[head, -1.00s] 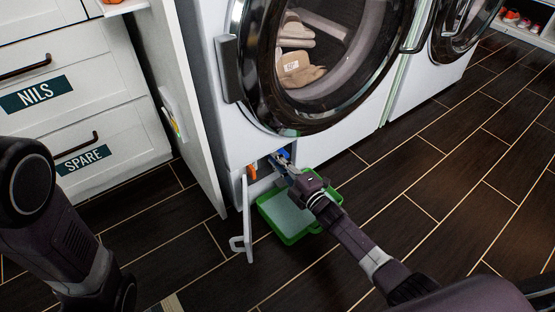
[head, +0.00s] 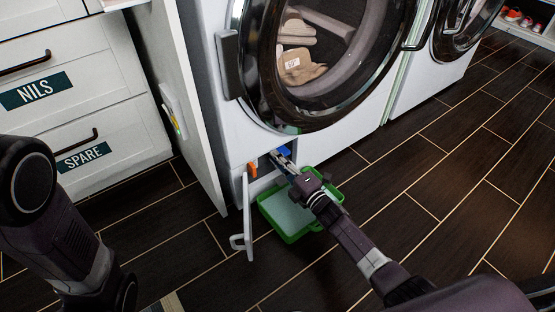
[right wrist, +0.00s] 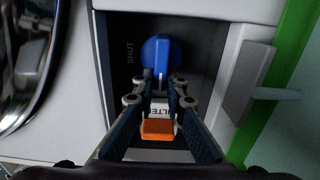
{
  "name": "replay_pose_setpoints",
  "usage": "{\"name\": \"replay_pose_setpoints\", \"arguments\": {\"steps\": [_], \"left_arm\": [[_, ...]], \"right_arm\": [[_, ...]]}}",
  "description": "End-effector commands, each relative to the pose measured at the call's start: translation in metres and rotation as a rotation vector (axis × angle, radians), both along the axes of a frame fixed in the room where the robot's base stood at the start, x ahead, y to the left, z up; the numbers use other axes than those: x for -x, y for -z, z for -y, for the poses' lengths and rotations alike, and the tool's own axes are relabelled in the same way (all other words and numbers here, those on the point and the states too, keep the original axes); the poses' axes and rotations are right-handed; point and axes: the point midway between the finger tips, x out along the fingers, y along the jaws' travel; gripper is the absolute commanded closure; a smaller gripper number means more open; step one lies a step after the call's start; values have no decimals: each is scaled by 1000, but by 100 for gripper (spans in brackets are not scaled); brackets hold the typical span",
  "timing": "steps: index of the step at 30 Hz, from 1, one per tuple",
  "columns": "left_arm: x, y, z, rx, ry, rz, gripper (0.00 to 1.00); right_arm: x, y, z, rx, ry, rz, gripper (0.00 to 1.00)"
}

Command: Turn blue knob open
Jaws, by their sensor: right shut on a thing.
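The blue knob (right wrist: 158,48) sits in a dark recess low on the washer, with the word SHUT to its left in the right wrist view. Its raised grip points down in that view. In the head view the knob (head: 286,150) shows as a small blue patch behind my fingers. My right gripper (right wrist: 161,82) is shut on the knob's grip, one finger on each side; it also shows in the head view (head: 281,158). My left arm shows at the left of the head view, but its gripper is out of view.
The small white flap (head: 247,215) hangs open at the left. A green tray (head: 289,238) lies on the floor below my right wrist. Dark floor to the right is clear.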

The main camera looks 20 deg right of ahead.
Motion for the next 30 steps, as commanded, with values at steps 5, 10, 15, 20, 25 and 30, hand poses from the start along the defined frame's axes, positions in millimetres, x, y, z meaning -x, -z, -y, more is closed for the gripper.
{"name": "replay_pose_setpoints", "arguments": {"steps": [5, 10, 15, 20, 25, 30], "left_arm": [[0, 0, 0, 0, 0, 0, 100], [0, 0, 0, 0, 0, 0, 100], [-1, 0, -1, 3, 1, -4, 100], [-1, 0, -1, 2, 1, -3, 100], [0, 0, 0, 1, 0, -1, 100], [0, 0, 0, 1, 0, 0, 100]], "right_arm": [[1, 2, -1, 2, -2, -3, 72], [1, 1, 0, 1, -1, -2, 71], [2, 1, 1, 1, -1, -2, 71], [16, 2, 5, 1, -1, -2, 71], [44, 2, 16, 1, -1, -4, 71], [75, 2, 27, 3, -1, -4, 71]]}}
